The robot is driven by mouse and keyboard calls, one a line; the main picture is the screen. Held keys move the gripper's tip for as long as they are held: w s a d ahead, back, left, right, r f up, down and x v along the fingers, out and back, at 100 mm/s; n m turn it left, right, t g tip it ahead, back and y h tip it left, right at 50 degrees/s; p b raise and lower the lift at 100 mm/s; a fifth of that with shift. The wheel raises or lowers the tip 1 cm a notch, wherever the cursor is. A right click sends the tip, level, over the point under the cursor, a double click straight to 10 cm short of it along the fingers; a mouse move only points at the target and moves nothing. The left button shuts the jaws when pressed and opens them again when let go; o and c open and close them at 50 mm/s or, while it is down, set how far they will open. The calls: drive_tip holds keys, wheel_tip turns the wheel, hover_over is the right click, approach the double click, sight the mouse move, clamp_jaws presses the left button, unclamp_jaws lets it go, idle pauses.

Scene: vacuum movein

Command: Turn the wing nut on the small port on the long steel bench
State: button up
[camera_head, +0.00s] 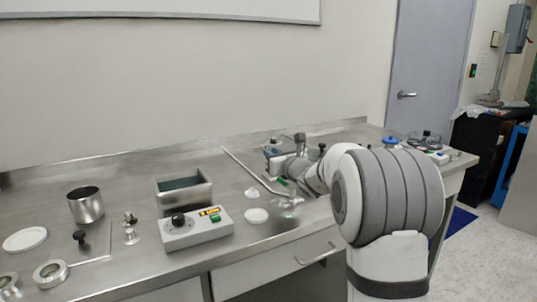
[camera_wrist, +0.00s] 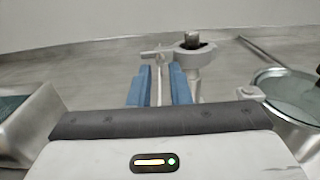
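In the wrist view, the small port (camera_wrist: 194,62) is a pale upright stem. A ring clamp sits around its top, with a dark plug in the ring. A pale wing-shaped tab (camera_wrist: 153,52), which looks like the wing nut, sticks out to the left of the clamp. My gripper (camera_wrist: 159,72) has its two blue fingers apart, just short of the tab. A thin pale bar shows in the gap between them; I cannot tell whether it touches either finger. In the head view my arm reaches over the long steel bench (camera_head: 120,172), and my gripper (camera_head: 272,147) is partly hidden and small.
An open steel box (camera_head: 184,192), a control box (camera_head: 196,229) with a black knob, and a steel cup (camera_head: 86,205) stand left of my arm. A bent rod (camera_head: 248,170) lies nearby. In the wrist view a round glass-topped vessel (camera_wrist: 288,95) stands close on the right.

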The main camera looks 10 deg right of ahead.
drive_tip(key=shift+x, duration=1.1)
clamp_jaws()
drive_tip(key=shift+a, duration=0.3)
drive_tip(key=shift+d+f+n+b, duration=0.2)
drive_tip(key=shift+n+b, duration=0.1)
drive_tip(key=shift+b, duration=0.25)
